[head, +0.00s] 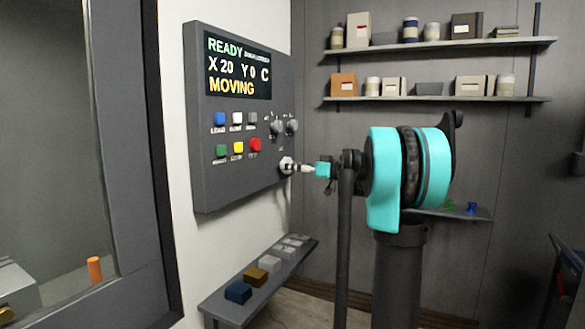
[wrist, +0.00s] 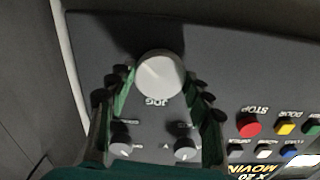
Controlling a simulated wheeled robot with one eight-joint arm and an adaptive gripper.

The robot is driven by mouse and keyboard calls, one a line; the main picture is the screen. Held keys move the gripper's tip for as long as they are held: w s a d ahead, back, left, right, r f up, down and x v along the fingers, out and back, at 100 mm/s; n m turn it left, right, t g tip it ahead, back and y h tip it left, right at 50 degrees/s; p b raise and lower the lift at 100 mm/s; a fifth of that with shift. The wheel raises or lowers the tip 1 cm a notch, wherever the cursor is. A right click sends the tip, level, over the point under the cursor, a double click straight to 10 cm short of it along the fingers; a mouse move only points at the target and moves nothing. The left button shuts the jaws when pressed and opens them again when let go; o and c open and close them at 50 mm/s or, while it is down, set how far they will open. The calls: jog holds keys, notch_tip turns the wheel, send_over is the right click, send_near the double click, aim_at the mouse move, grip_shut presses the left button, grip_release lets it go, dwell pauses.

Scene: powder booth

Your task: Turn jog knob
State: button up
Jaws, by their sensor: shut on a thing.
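The jog knob (wrist: 160,75) is a round, light grey dial above the label JOG in the wrist view, where the panel appears upside down. In the head view the knob (head: 286,165) sits low on the right of the grey control panel (head: 225,165). My gripper (wrist: 157,78) has its dark green fingers on both sides of the knob and is shut on it. In the head view my gripper (head: 300,168) reaches the knob from the right. The fingertips' contact is partly hidden there. The panel's screen (head: 238,66) reads READY, X 20, Y 0 and MOVING.
Two small knobs (head: 284,126) sit above the jog knob. Coloured buttons (head: 237,147) include a red stop button (wrist: 248,125). Below the panel, a narrow shelf (head: 225,307) holds several small blocks. Loaded wall shelves (head: 440,98) stand behind my arm.

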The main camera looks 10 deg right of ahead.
jog(key=m, duration=2.5)
jog(key=shift+m, duration=0.3)
dwell(0.4)
jog(key=o, duration=1.1)
jog(key=shift+d, duration=0.1)
